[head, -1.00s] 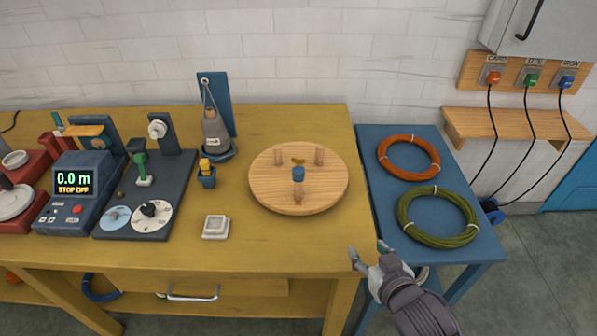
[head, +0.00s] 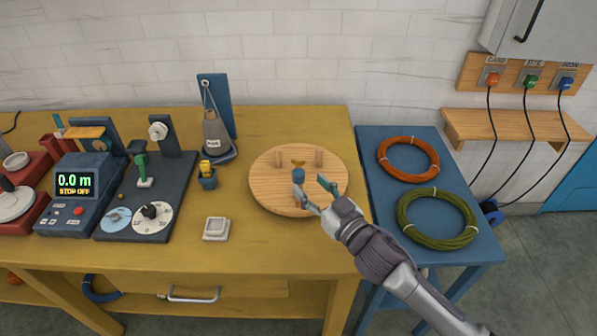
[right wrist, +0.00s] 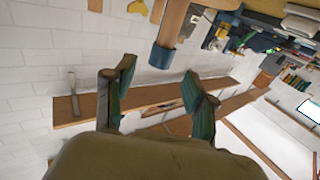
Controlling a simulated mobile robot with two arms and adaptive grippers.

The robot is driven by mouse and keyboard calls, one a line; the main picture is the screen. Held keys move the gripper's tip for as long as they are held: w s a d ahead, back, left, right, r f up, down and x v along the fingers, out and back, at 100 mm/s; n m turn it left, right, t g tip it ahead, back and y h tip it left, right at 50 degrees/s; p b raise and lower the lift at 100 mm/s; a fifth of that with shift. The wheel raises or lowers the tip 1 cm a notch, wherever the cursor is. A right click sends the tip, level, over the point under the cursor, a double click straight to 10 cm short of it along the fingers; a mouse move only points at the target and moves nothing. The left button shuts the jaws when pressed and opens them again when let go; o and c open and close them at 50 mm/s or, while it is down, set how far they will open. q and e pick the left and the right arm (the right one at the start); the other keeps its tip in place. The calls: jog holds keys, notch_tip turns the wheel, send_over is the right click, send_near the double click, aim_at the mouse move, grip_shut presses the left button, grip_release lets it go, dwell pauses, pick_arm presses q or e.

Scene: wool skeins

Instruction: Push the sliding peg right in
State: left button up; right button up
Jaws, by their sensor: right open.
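The sliding peg with a blue cap (head: 299,175) stands near the front of the round wooden board (head: 265,193). Two plain wooden pegs stand at the back of the board, with a small brass-coloured piece (head: 298,161) between them. My right gripper (head: 310,186) is open at the board's front right; one finger overlaps the lower part of the blue-capped peg in the head view. I cannot tell whether they touch. In the right wrist view the blue cap (right wrist: 162,56) shows just beyond the gap between the open fingers (right wrist: 158,72). My left gripper is not in view.
A white square dish (head: 215,228) and a small yellow-topped blue holder (head: 207,175) are left of the board. A control panel (head: 140,215) and a counter reading 0.0 m (head: 75,185) stand further left. Orange and olive coils lie on the blue side table (head: 385,232).

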aim_at(303, 177)
jog(key=x, duration=0.5)
jog(key=shift+w+a, duration=0.2)
jog(key=shift+w, duration=0.05)
grip_shut()
